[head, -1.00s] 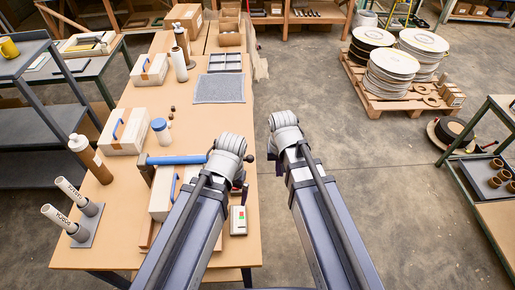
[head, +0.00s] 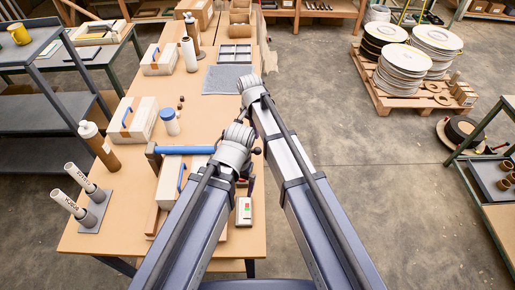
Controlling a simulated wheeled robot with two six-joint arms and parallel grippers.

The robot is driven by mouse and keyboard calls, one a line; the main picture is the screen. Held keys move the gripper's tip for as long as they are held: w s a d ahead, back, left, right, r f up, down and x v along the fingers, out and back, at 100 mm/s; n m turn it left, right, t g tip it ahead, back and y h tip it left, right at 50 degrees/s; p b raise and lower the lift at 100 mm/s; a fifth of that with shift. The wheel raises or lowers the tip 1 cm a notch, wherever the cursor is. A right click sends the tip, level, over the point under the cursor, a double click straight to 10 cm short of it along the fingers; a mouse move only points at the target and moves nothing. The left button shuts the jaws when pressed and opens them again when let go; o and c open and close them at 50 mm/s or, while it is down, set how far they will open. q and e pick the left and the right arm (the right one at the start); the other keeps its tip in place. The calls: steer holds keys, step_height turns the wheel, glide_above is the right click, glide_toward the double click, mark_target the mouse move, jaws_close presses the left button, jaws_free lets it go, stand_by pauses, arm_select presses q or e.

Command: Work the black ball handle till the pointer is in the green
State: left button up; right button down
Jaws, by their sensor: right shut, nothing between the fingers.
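A small black ball (head: 257,151) shows just right of my left wrist, at the table's right edge; I cannot tell for sure that it is the handle's ball. A blue bar (head: 185,150) lies across the table behind my left arm, and most of what it belongs to is hidden. A small pale box with green and red marks (head: 245,210) sits by the right edge; no pointer can be read. My right gripper (head: 243,114) is shut and empty beyond my left wrist, mostly hidden by its own wrist. My left gripper is hidden behind its wrist.
A grey mat (head: 225,80) lies farther back. A pallet of discs (head: 408,95) stands at right. The floor between is clear.

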mark_target(256, 150)
arm_select(q)
steer(key=shift+f, duration=0.15)
arm_select(e)
steer(key=shift+f, duration=0.1)
arm_select(q)
step_height(256, 150, down, 7)
steer(key=b, duration=0.7)
arm_select(e)
steer(key=f, duration=0.7)
steer(key=shift+w+d, duration=0.2)
steer(key=shift+w, duration=0.05)
steer(key=shift+r, duration=0.1)
